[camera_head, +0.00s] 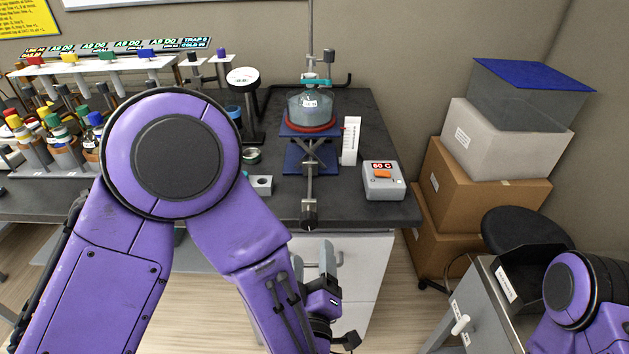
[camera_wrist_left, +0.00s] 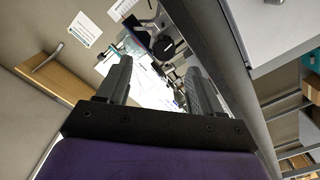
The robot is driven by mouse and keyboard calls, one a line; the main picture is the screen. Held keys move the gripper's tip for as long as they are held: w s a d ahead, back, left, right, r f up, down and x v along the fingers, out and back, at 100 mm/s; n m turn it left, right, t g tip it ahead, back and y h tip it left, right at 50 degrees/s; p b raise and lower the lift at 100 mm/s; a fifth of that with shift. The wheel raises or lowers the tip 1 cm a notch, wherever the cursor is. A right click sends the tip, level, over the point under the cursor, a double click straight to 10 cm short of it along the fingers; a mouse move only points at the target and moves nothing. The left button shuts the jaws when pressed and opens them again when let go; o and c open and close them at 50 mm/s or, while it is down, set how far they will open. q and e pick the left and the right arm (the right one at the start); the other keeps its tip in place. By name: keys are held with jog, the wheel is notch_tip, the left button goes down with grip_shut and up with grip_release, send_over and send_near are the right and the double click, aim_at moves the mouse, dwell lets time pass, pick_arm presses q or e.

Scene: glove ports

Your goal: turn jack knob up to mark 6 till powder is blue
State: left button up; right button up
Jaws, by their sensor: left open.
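The lab jack (camera_head: 306,157) stands on the dark bench, its blue plates apart with crossed arms between. Its black knob (camera_head: 309,214) sticks out toward me at the bench's front edge. A flask (camera_head: 310,108) sits on a red ring on top; its contents look dull grey-blue, and the powder cannot be made out clearly. A white mark scale (camera_head: 351,140) stands upright right of the jack; its marks are too small to read. My left gripper (camera_head: 321,256) is open and empty, below and in front of the knob, apart from it. It also shows in the left wrist view (camera_wrist_left: 157,82).
A controller (camera_head: 383,180) reading 60 C sits right of the jack. A small grey block (camera_head: 261,185) and a round green tin (camera_head: 251,156) lie left of it. A bottle rack (camera_head: 60,150) stands left. Boxes (camera_head: 485,190) and a stool (camera_head: 525,230) stand right.

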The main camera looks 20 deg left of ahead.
aim_at(308, 225)
pick_arm(q)
jog(key=x, duration=0.3)
jog(key=p+x, duration=0.1)
jog(key=x, duration=0.2)
jog(key=a+x, duration=0.1)
jog(key=x, duration=0.2)
jog(key=shift+w, duration=0.35)
jog(key=c, duration=1.1)
jog(key=shift+o, duration=0.2)
jog(key=shift+r+m+p, duration=0.1)
jog(key=shift+m+p, duration=0.3)
jog(key=shift+p, duration=0.2)
jog(key=shift+m, duration=0.4)
